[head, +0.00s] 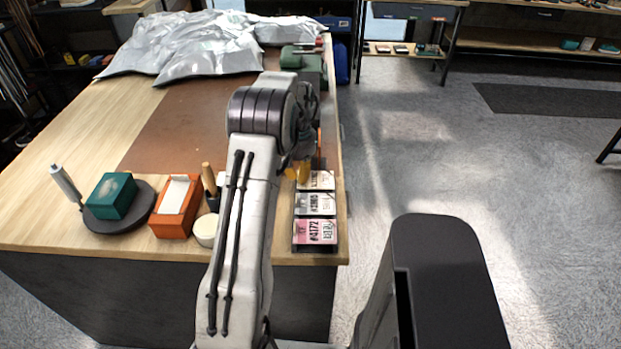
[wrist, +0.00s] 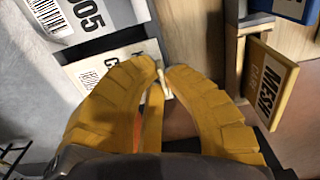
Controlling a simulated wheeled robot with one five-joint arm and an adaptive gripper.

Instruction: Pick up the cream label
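The cream label (wrist: 122,62) lies in a dark holder, and my left finger covers part of it in the wrist view. In the head view the cream label (head: 322,180) is the farthest of the three labels at the table's right edge. My gripper (wrist: 162,72) has yellow fingers right at the label, with their tips almost together. It also shows from above in the head view (head: 298,173). A narrow pale edge shows between the tips. I cannot tell whether they pinch it.
A grey-white label (head: 315,204) and a pink label (head: 315,232) lie nearer. A yellow MESH card (wrist: 268,85) stands right of my fingers. An orange box (head: 174,222), a round cream pot (head: 205,231) and a green block (head: 112,195) on a dark disc stand left.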

